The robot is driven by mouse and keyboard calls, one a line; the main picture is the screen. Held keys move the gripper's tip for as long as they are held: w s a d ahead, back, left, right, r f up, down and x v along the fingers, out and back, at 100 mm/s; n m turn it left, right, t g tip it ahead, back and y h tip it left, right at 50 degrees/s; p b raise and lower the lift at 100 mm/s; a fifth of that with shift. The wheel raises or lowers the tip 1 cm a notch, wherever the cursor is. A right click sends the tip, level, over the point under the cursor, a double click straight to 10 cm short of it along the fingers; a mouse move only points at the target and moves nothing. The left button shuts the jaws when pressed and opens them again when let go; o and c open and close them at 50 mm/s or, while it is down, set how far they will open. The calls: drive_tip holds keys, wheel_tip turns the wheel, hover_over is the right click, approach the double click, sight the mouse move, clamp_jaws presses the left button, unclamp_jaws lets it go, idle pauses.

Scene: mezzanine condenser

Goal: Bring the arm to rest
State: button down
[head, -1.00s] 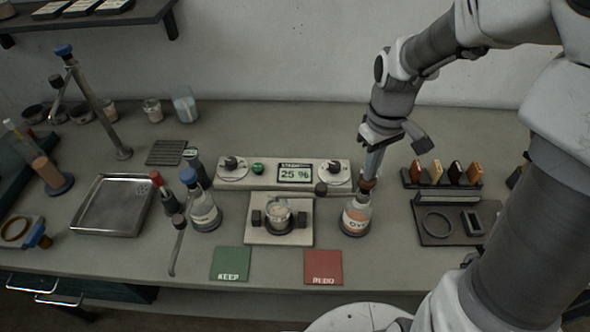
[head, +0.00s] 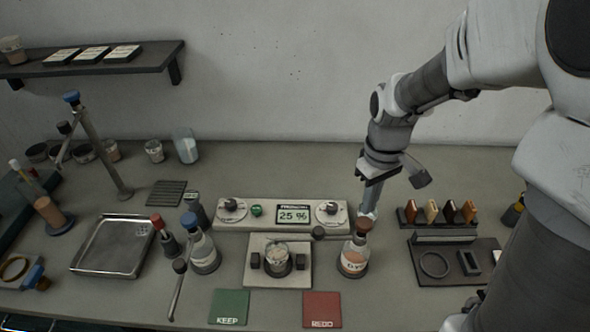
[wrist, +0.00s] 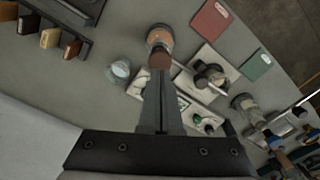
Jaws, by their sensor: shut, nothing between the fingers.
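My gripper (head: 369,216) is shut and empty, pointing down just above and behind the brown stopper (head: 362,226) of the dye bottle (head: 353,262). In the wrist view my shut fingers (wrist: 161,74) reach toward the same stopper (wrist: 159,58); whether they touch it I cannot tell. The bottle stands upright on the bench and holds orange liquid. My arm comes in from the right side of the head view, bent at the elbow, and is still stretched over the bench.
A console (head: 283,229) with a display reading 25 % stands left of the gripper. In front are a clamp stage (head: 293,279), a green KEEP pad (head: 229,307) and a red REDO pad (head: 322,309). A rack of coloured blocks (head: 436,222) stands to the right. The space above the bench is mostly clear.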

drive_tip(key=shift+r, duration=0.1)
drive_tip(key=s+r+m+t, duration=0.5)
drive_tip(key=s+r+m, duration=0.1)
drive_tip(key=s+r, duration=0.8)
drive_tip(key=shift+t, duration=0.3)
drive_tip(key=shift+r, duration=0.1)
idle(0.9)
